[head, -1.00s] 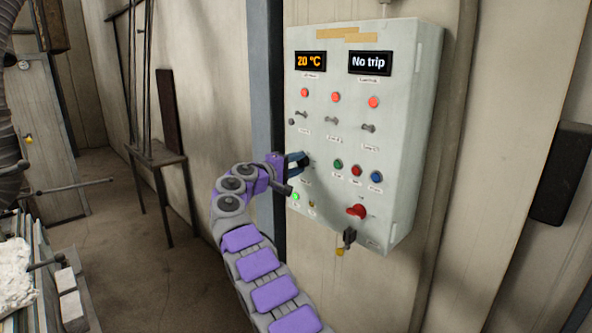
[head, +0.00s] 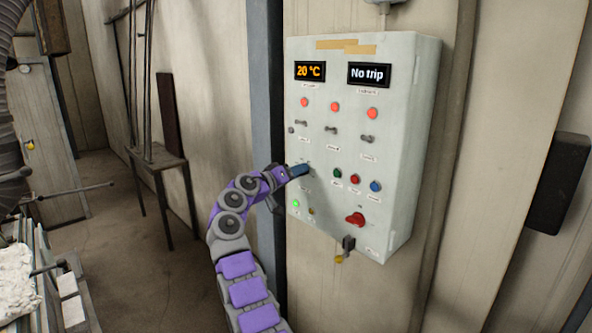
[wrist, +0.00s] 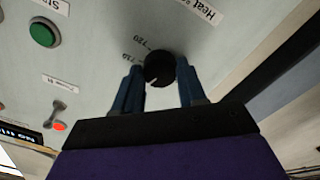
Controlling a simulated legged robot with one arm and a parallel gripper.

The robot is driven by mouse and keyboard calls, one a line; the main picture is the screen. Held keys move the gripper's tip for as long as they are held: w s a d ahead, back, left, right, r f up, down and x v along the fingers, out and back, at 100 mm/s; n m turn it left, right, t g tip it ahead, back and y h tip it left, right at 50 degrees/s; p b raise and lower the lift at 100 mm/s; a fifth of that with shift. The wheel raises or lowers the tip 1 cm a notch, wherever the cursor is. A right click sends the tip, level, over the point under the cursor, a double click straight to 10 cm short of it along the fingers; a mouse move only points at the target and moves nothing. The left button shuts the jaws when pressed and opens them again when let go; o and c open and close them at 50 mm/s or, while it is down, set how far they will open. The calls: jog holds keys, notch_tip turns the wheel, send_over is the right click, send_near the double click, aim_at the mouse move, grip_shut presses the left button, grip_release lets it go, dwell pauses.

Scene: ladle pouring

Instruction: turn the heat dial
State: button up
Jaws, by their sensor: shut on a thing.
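The heat dial (wrist: 159,69) is a round black knob on the pale control panel (head: 327,226), seen close up in the wrist view. Printed scale marks and a label beginning "Heat" sit beside it. My gripper (wrist: 160,86) has one blue finger on each side of the dial and is shut on it. In the head view my gripper (head: 301,170) reaches the left part of the panel from the left and hides the dial. The left display (head: 310,71) reads 20 °C and the right display (head: 369,75) reads No trip.
Near the dial are green (head: 337,174), red and blue buttons. Toggle switches and red lamps are above. Open floor (head: 120,235) lies left of my arm.

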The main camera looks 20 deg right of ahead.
jog(key=shift+w+f+m, duration=0.1)
jog(key=shift+f+m, duration=0.25)
jog(key=shift+m, duration=0.05)
jog(key=o, duration=1.1)
jog(key=shift+w+r, duration=0.1)
jog(key=shift+c, duration=0.2)
jog(key=shift+r, duration=0.1)
jog(key=shift+a, duration=0.15)
jog(key=b+v, duration=0.1)
jog(key=v, duration=1.6)
jog(key=shift+a, duration=0.15)
